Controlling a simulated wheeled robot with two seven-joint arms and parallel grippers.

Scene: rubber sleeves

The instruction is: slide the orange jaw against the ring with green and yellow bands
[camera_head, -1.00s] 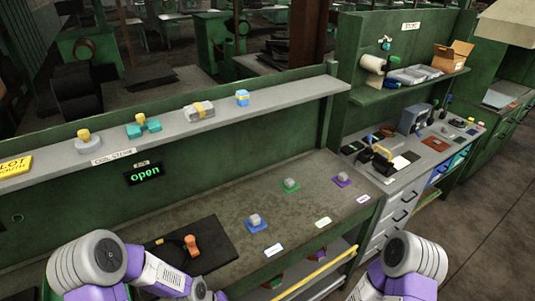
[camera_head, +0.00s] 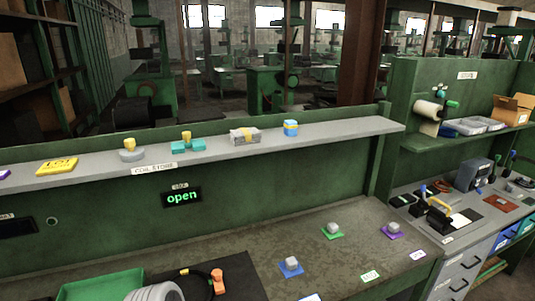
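An orange piece (camera_head: 218,282), which may be the orange jaw, stands on the black mat (camera_head: 242,268) at the bottom of the view. I cannot make out a ring with green and yellow bands; the lower part of the mat is cut off by the frame edge and covered by a grey rounded part of my arm. Neither of my grippers shows.
A green tray (camera_head: 100,286) lies left of the mat. Blue (camera_head: 291,266), green (camera_head: 332,231) and purple (camera_head: 392,230) pads with grey blocks sit on the bench to the right. The shelf (camera_head: 330,132) above holds several coil pieces. An "open" display (camera_head: 181,196) hangs below it.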

